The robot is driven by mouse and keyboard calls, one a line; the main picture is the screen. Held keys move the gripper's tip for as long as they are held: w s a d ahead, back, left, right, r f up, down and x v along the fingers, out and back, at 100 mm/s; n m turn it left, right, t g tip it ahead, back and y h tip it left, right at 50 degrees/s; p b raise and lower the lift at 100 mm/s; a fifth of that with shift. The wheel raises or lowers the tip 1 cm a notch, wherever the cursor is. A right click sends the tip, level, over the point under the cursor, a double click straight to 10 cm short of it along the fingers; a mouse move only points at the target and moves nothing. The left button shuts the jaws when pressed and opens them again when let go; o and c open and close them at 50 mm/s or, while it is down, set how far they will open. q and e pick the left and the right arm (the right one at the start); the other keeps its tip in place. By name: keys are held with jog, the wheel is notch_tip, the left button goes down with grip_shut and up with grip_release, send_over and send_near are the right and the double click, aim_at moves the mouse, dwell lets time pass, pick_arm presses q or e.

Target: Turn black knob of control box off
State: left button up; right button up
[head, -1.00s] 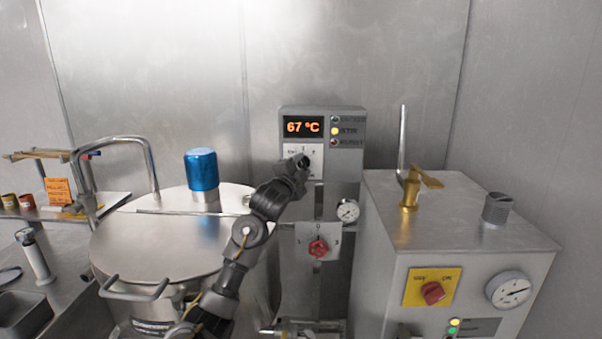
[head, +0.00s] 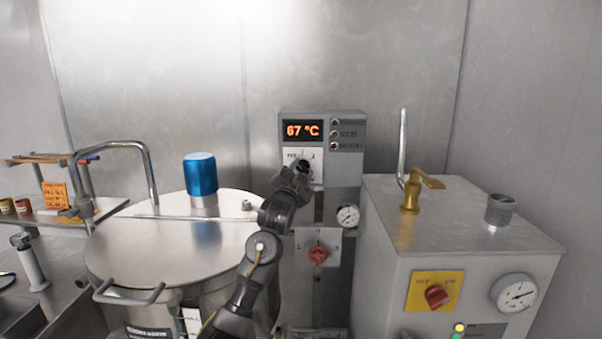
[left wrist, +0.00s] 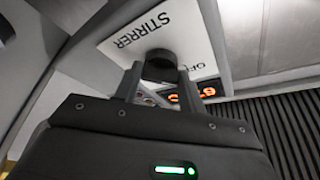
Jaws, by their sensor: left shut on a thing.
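The grey control box (head: 349,172) is on the back wall, with an orange "67 °C" display (head: 302,130) and a column of small lamps (head: 334,134). None of the lamps looks clearly lit. Below the display is a white dial plate (head: 317,172), marked STIRRER and OFF in the left wrist view. The black knob (left wrist: 160,66) sits on this plate. My left gripper (head: 302,170) is shut on the knob, one finger on each side, as the left wrist view shows. In the head view the gripper hides most of the knob. My right gripper is out of view.
A large lidded steel pot (head: 165,250) with a blue cap (head: 200,174) stands at left, close to my left arm. A machine (head: 480,235) with a brass lever (head: 418,190) stands at right.

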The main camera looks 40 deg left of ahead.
pick_arm(q)
jog(key=o, duration=1)
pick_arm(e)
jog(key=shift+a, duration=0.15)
pick_arm(q)
jog(key=b+v, duration=0.2)
jog(key=v, duration=0.8)
jog(key=shift+s+d+f+b, duration=0.1)
jog(key=shift+s+d+b, duration=0.05)
jog(key=shift+s+b, duration=0.2)
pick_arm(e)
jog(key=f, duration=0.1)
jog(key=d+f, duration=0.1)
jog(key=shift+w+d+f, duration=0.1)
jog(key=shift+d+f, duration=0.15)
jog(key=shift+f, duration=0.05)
